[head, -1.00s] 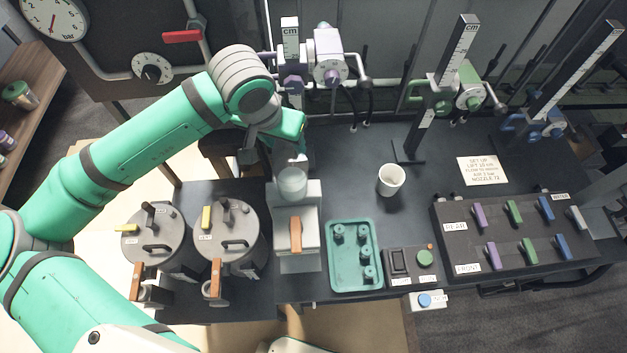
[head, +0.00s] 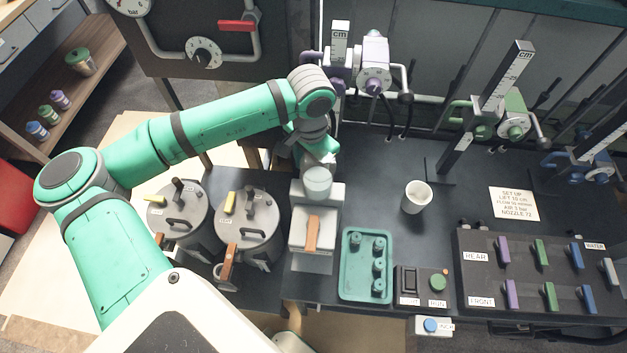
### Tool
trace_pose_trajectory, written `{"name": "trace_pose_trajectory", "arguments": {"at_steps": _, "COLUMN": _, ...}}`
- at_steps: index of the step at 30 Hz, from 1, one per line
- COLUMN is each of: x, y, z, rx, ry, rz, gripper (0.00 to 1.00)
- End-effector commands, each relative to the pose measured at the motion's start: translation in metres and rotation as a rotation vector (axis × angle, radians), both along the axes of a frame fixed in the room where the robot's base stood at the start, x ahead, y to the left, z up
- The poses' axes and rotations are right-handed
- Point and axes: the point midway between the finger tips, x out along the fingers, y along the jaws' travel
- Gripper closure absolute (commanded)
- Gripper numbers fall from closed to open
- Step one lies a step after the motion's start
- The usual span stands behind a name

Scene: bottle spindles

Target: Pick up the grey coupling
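Several small teal-looking couplings (head: 379,265) stand in a green tray (head: 347,288) on the bench, right of a white bench device. I cannot pick out a distinctly grey one among them at this size. My green arm reaches over from the left. Its end, with my gripper (head: 318,163), points down over the back of the white device (head: 331,218), behind and left of the tray. The fingers are small and partly hidden by the wrist, so I cannot tell whether they are open or hold anything. A pale round cup-like part (head: 317,184) shows just below.
Two lidded grey pots (head: 246,218) stand left of the device. A white cup (head: 417,197) stands behind and right of the tray. A switch box (head: 423,287) and a lever panel (head: 540,270) lie to the right. Upright measuring stands (head: 487,105) line the back. Bench space around the cup is free.

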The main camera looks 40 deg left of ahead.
Motion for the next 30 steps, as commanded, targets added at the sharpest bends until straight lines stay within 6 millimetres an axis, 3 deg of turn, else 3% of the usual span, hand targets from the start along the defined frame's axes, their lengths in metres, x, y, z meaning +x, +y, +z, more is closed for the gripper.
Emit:
{"name": "trace_pose_trajectory", "arguments": {"at_steps": 14, "x": 0.002, "y": -0.002, "z": -0.050, "rx": 0.001, "ry": 0.001, "rz": -0.001, "gripper": 0.50}}
{"name": "trace_pose_trajectory", "arguments": {"at_steps": 23, "x": 0.002, "y": -0.002, "z": -0.054, "rx": 0.000, "ry": -0.001, "rz": -0.001, "gripper": 0.50}}
{"name": "trace_pose_trajectory", "arguments": {"at_steps": 29, "x": 0.002, "y": -0.002, "z": -0.054, "rx": 0.000, "ry": -0.001, "rz": -0.001, "gripper": 0.95}}
{"name": "trace_pose_trajectory", "arguments": {"at_steps": 30, "x": 0.002, "y": -0.002, "z": -0.054, "rx": 0.000, "ry": -0.001, "rz": -0.001, "gripper": 0.98}}
